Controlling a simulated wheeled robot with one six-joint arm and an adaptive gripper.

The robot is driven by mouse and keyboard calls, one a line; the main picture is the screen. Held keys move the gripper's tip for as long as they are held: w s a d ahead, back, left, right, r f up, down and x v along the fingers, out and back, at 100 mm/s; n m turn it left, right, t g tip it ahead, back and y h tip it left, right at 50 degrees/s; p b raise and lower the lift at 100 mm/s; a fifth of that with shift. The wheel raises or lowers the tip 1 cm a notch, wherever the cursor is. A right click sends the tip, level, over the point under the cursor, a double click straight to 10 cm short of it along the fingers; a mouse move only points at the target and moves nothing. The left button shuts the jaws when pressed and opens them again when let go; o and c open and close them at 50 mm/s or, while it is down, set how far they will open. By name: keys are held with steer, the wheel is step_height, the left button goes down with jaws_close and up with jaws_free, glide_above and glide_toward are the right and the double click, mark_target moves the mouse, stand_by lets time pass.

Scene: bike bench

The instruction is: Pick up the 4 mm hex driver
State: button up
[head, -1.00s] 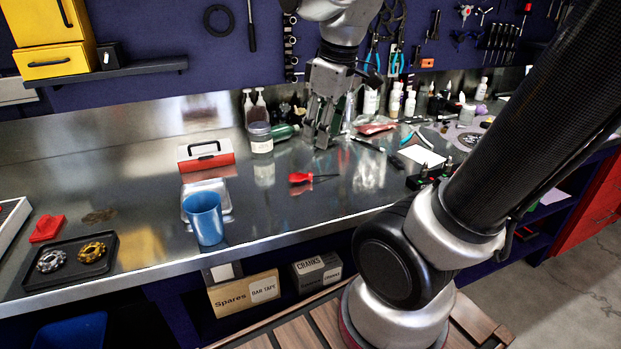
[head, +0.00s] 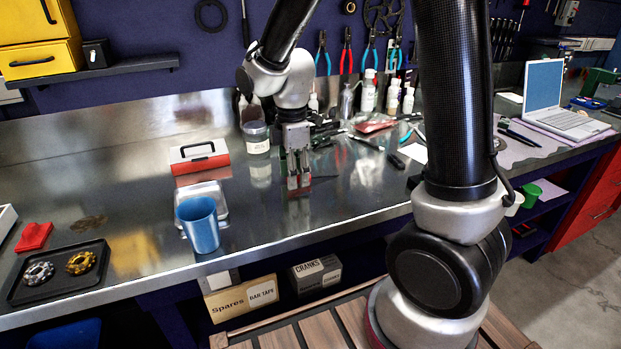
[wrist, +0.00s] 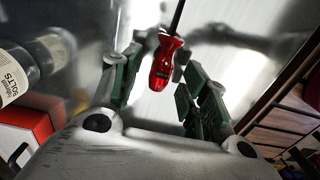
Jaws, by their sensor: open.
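The hex driver has a red handle and a dark shaft. In the wrist view the driver (wrist: 163,62) lies on the steel bench between my open fingers, its handle toward my palm and its shaft pointing away. My gripper (wrist: 165,85) is open, with green pads on either side of the handle, and I see no clear contact. In the head view my gripper (head: 298,183) points down just over the bench, and a bit of red (head: 305,182) shows at the fingertips. The size marking on the handle is too small to read.
A red and white toolbox (head: 199,157), a blue cup (head: 199,224) and a black tray (head: 58,274) stand left of my gripper. A jar (head: 256,137) is behind it. Bottles and tools crowd the back. The bench (head: 330,210) is clear toward the front edge.

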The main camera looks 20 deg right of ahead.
steer(key=shift+f, duration=0.5)
steer(key=shift+c, duration=0.4)
jaws_close()
steer(key=shift+r, duration=0.1)
